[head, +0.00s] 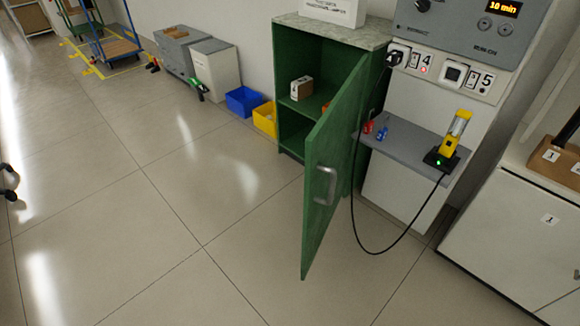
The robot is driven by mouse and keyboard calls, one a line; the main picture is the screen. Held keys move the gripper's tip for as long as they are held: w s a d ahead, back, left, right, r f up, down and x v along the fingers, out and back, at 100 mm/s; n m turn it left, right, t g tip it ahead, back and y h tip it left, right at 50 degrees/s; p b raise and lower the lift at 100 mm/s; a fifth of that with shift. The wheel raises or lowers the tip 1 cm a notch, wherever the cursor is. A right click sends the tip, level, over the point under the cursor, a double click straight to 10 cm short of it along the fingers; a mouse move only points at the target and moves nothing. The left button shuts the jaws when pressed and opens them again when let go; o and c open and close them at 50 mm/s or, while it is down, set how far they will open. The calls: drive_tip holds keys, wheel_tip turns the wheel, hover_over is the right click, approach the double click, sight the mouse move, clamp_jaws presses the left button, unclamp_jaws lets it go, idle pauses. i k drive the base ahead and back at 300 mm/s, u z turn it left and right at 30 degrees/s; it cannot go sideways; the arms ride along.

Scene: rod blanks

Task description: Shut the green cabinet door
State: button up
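The green cabinet (283,66) stands against the wall near the middle of the head view, with a pale speckled top. Its green door (328,160) is hinged on the right side and stands wide open, reaching out over the floor. A grey handle (325,186) is on the door's face. Inside, a small white and brown box (301,88) sits on the shelf, and an orange thing beside it is partly hidden by the door. My gripper is not in view.
A black cable hangs from the socket beside the door and loops to a yellow device (455,134) on a grey shelf (405,147). Blue (243,101) and yellow (265,118) bins stand left of the cabinet. The tiled floor (150,220) in front is clear.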

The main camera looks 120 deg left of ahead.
sight(329, 146)
drive_tip(key=u, duration=3.95)
drive_tip(key=i, duration=1)
drive_tip(key=u, duration=0.45)
drive_tip(key=k, duration=0.2)
drive_tip(key=z, duration=0.05)
